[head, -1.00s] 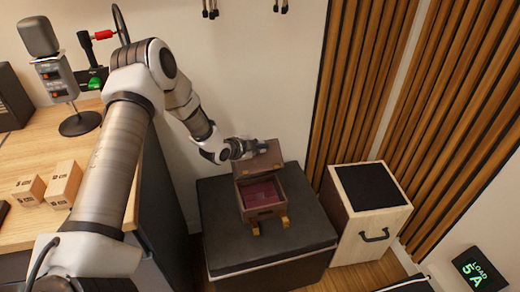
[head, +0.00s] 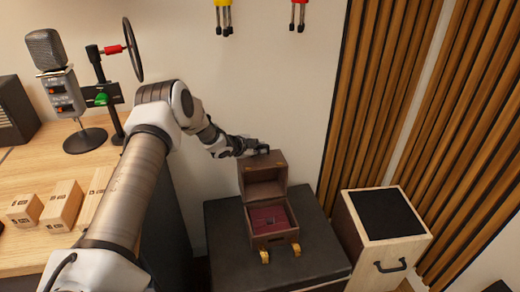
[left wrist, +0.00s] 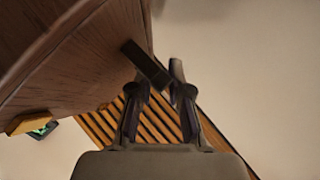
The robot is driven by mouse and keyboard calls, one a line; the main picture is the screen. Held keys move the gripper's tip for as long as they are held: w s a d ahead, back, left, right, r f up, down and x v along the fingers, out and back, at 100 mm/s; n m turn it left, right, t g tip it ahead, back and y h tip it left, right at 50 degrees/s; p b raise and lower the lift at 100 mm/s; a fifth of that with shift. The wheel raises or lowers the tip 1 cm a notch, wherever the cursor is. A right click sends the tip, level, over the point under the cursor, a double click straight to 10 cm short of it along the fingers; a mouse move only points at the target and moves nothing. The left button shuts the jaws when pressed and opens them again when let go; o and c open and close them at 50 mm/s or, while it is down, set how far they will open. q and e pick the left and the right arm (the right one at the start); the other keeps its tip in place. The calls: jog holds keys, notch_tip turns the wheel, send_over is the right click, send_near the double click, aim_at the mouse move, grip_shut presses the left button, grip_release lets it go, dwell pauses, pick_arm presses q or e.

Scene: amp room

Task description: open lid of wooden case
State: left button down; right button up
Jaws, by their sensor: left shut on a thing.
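The wooden case (head: 260,242) sits on a dark block, with its front facing me. Its lid (head: 264,175) stands raised at the back, roughly upright, and the red-lined inside (head: 270,216) shows. Two yellow pieces (head: 265,257) are at the front. My left gripper (head: 262,148) is at the lid's top edge. In the left wrist view the lid's brown wood (left wrist: 75,55) fills the upper left, and my left gripper (left wrist: 160,82) is shut on a dark bar-like tab (left wrist: 144,63) by the lid's edge. How the tab joins the lid is unclear. My right gripper is out of view.
The dark block (head: 225,240) carries the case. A pale wooden box with a black top (head: 386,213) stands to its right, before slatted wall panels (head: 385,85). A desk (head: 25,170) with a microphone (head: 50,55) and small boxes is at left.

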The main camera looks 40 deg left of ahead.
pick_arm(q)
jog(key=shift+w+a, duration=0.1)
jog(key=shift+w, duration=0.1)
dwell(0.3)
jog(key=c, duration=1.2)
grip_release()
jog(key=shift+o, duration=0.2)
